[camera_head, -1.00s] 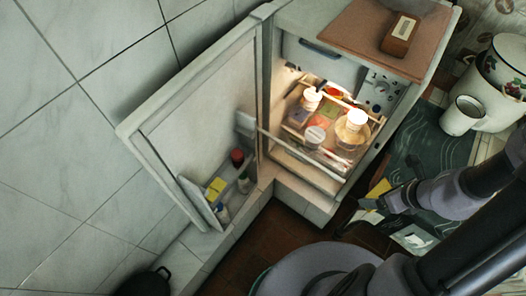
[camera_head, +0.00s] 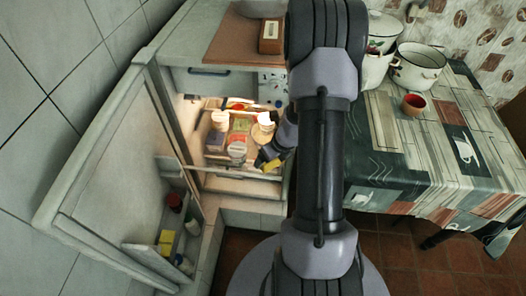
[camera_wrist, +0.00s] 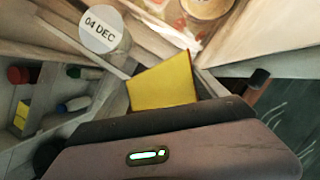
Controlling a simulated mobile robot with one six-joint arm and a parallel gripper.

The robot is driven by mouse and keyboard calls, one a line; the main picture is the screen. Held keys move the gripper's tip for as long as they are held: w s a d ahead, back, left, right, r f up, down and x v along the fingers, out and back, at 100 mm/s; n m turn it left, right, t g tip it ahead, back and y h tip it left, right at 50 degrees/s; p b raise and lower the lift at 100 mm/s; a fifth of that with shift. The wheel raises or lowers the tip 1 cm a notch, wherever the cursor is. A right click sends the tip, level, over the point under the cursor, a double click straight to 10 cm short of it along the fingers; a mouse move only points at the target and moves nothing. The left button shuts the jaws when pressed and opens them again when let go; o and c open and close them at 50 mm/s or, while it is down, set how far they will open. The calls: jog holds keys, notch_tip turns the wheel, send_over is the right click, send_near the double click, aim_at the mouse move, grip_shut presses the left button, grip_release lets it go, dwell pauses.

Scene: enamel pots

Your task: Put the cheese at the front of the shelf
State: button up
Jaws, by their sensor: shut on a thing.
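The cheese (camera_wrist: 163,84) is a yellow block in the wrist view, sticking out past the edge of my gripper. My gripper (camera_head: 268,160) is shut on the cheese and sits at the right front of the lit fridge opening. My gripper's fingertips are hidden in the wrist view.
The open fridge door (camera_head: 115,185) is on the left, with small bottles and a yellow box in its bin. A lidded jar marked "04 DEC" (camera_wrist: 103,27) stands close to the cheese. A white-capped jar (camera_head: 220,121) stands farther back. A table (camera_head: 425,150) with pots is on the right.

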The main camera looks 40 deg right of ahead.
jog(key=w, duration=0.1)
jog(key=w+p, duration=0.1)
jog(key=w, duration=0.1)
jog(key=shift+d, duration=0.35)
notch_tip(320, 180, down, 4)
jog(key=b, duration=0.3)
jog(key=shift+w+f, duration=0.1)
jog(key=shift+f, duration=0.1)
jog(key=shift+r, duration=0.3)
jog(key=shift+f, duration=0.25)
jog(key=o, duration=1.5)
jog(key=shift+r, duration=0.1)
